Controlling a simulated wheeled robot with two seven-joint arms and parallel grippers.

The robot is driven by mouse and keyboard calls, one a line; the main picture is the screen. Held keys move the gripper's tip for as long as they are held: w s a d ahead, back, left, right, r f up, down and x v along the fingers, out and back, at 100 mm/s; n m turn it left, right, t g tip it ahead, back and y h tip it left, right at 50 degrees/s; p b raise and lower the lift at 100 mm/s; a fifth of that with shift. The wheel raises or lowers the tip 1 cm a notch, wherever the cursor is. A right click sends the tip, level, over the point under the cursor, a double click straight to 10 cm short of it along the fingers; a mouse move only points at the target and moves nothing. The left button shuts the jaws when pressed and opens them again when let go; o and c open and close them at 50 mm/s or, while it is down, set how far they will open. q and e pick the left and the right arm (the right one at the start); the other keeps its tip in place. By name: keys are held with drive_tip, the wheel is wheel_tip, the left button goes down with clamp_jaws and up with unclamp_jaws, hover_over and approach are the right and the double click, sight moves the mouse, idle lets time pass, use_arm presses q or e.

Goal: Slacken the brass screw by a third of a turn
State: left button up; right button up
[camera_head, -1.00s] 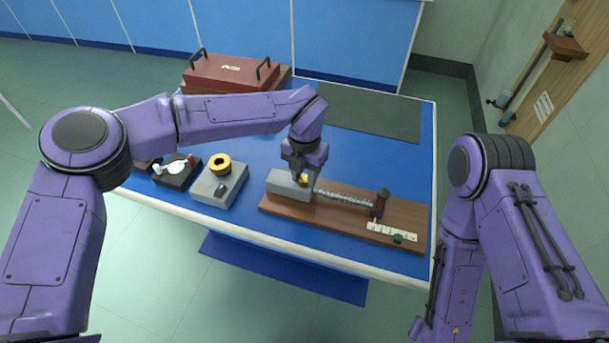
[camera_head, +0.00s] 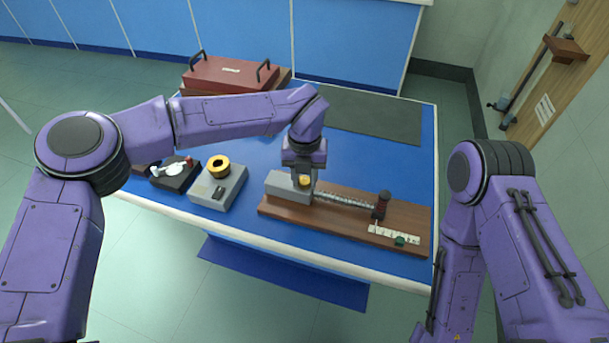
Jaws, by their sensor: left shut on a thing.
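The brass screw (camera_head: 304,181) is a small yellow knob at the right end of a grey block (camera_head: 283,187) on a wooden board (camera_head: 340,222). My left gripper (camera_head: 303,182) points down over it and is shut on it, with its fingers on either side of the brass. Part of the screw is hidden by the fingers.
A red case (camera_head: 231,74) and a dark mat (camera_head: 369,114) are behind.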

sight(304, 179)
use_arm(q)
drive_tip(key=shift+w+r, duration=0.1)
drive_tip(key=o, duration=1)
drive_tip(key=shift+o, duration=0.2)
wheel_tip(304, 179, up, 10)
drive_tip(key=b, duration=0.1)
drive_tip(key=shift+r, duration=0.25)
